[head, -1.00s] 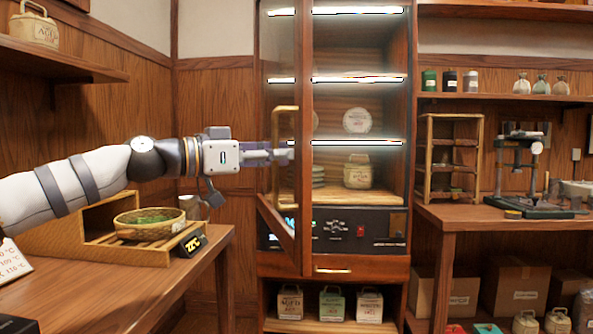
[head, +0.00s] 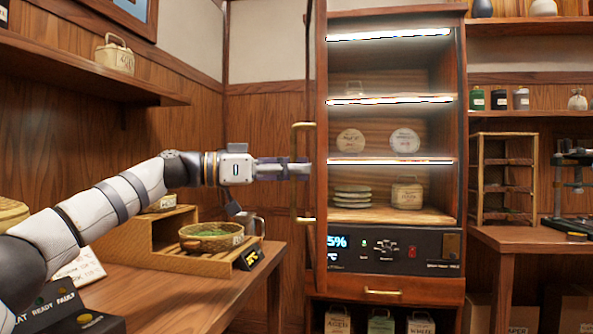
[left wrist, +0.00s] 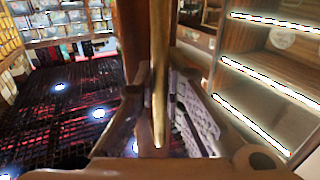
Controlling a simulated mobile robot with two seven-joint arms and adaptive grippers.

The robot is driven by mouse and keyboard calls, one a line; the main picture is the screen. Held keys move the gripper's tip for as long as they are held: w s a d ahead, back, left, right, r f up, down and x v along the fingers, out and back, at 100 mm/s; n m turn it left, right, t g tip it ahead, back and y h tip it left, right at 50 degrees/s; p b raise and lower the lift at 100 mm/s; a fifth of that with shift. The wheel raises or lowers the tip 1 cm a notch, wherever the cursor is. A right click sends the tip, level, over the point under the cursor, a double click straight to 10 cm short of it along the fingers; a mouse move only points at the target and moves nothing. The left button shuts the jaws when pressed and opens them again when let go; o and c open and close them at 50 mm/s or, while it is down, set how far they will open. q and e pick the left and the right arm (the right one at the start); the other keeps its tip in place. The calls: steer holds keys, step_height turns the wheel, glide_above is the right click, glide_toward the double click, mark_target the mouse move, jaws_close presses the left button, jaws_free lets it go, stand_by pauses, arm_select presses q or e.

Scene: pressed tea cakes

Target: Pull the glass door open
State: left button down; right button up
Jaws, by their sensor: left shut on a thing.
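The glass door (head: 310,60) of the lit wooden cabinet (head: 390,185) stands swung out and is seen almost edge-on in the head view, at the cabinet's left side. Its brass handle (head: 303,127) is a vertical bar bent at both ends. My left gripper (head: 300,170) is shut on the middle of this handle. In the left wrist view the handle (left wrist: 160,50) runs down between the two fingers (left wrist: 160,115). The cabinet front is uncovered, with tea cakes (head: 404,140) and a caddy (head: 407,193) on its shelves. My right gripper does not show.
A wooden table (head: 190,285) at the left bears a stepped stand with a basket of green leaves (head: 210,236), below my left arm. A wall shelf (head: 90,75) is above. A counter with a small rack (head: 505,180) is at the right.

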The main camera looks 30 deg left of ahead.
arm_select(q)
steer(key=c, duration=1.7)
jaws_free()
steer(key=shift+o, duration=0.2)
step_height(320, 180, up, 10)
